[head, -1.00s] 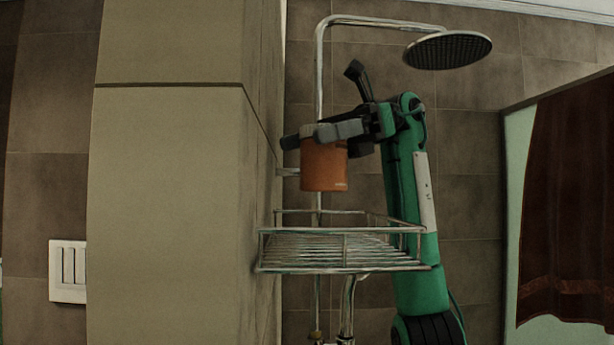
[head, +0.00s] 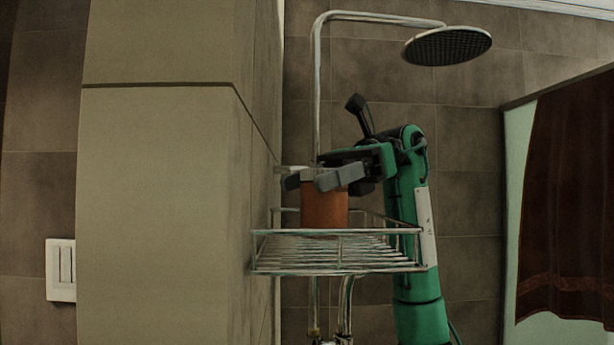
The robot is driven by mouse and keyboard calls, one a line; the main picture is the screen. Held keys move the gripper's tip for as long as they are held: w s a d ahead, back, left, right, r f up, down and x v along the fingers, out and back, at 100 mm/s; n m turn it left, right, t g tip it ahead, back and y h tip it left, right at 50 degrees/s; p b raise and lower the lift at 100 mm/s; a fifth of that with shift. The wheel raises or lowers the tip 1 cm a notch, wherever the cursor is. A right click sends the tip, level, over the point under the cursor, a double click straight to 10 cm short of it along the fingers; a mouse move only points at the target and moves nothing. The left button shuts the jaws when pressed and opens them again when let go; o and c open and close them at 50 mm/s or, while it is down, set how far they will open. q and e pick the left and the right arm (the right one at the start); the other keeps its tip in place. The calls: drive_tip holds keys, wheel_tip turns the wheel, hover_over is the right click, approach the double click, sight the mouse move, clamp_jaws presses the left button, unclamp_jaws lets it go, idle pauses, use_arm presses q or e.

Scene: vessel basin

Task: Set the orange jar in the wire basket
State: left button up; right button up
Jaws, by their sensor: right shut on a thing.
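The orange jar (head: 324,208) is upright at the wire basket (head: 338,268), in its left half, with its lower end behind the front top rail. I cannot tell whether its base touches the wire floor. My right gripper (head: 318,181) is shut on the jar near its top, with the fingers pointing left and hiding the jar's upper rim. The basket is a shallow metal rack beside the pillar, and no other thing shows in it. My left gripper is not in view.
A tiled pillar (head: 160,190) stands close to the left of the basket and gripper. A shower pipe (head: 317,90) rises behind the jar to a shower head (head: 447,46) above. A dark red curtain (head: 570,220) hangs at the right. The basket's right half is clear.

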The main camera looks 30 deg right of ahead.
drive_tip(key=shift+f, duration=0.25)
drive_tip(key=o, duration=1.1)
drive_tip(key=shift+r, duration=0.15)
drive_tip(key=shift+r, duration=0.25)
drive_tip(key=b+v, duration=0.2)
drive_tip(key=v, duration=0.9)
drive_tip(key=shift+d, duration=0.4)
drive_tip(key=shift+r, duration=0.1)
drive_tip(key=shift+d, duration=0.2)
